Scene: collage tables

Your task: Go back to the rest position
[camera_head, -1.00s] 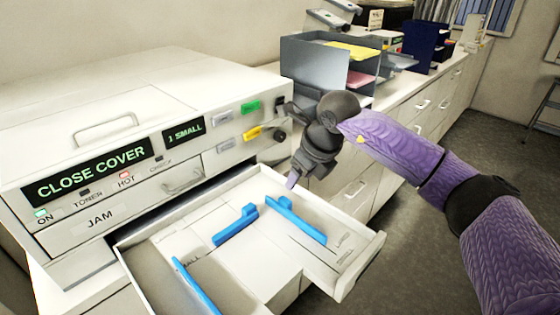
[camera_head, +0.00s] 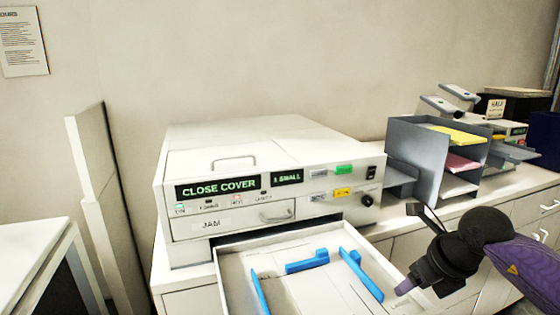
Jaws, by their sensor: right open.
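My right gripper (camera_head: 408,290) is at the lower right, at the end of my purple arm. Its jaws are open, with a dark finger and a purple tip showing. It is by the right side of the pulled-out paper drawer (camera_head: 226,270), and I see nothing held. The drawer has blue guides (camera_head: 362,273) inside and belongs to a white printer (camera_head: 240,160). The printer's displays read "CLOSE COVER" and "1 SMALL". My left gripper is not in view.
A grey tray rack (camera_head: 412,150) with yellow and pink paper stands right of the printer on the counter. A white cabinet (camera_head: 30,245) is at the left, with an upright panel (camera_head: 98,190) beside it.

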